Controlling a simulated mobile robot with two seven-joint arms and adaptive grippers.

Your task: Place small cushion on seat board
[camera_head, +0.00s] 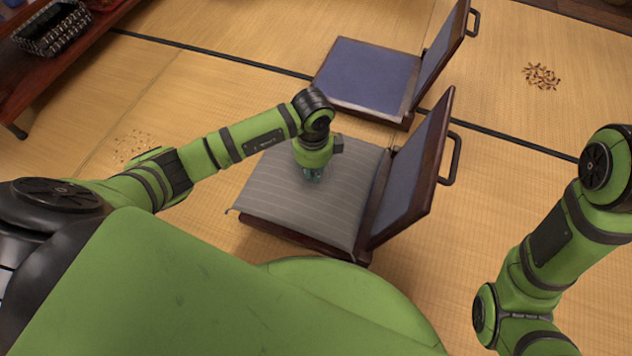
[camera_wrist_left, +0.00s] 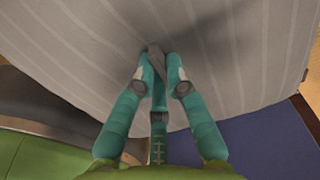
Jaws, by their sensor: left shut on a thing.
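The small cushion (camera_head: 282,194) is grey with pale stripes. It lies over the seat board (camera_head: 290,236) of the near legless chair, and only the dark wooden front edge of the board shows under it. My left gripper (camera_head: 312,176) points down at the middle of the cushion. In the left wrist view its teal fingers (camera_wrist_left: 160,62) are closed on a pinch of the cushion fabric (camera_wrist_left: 90,50). The cushion's underside is hidden, so I cannot tell whether its whole area touches the board. My right arm shows at the right, but its gripper is out of view.
The near chair's backrest (camera_head: 410,180) rises right of the cushion, with a dark handle (camera_head: 450,158) behind it. A second chair with a blue seat (camera_head: 366,74) stands beyond. A low table (camera_head: 60,62) with a black basket (camera_head: 52,27) is at the upper left. Crumbs (camera_head: 541,76) lie on the tatami.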

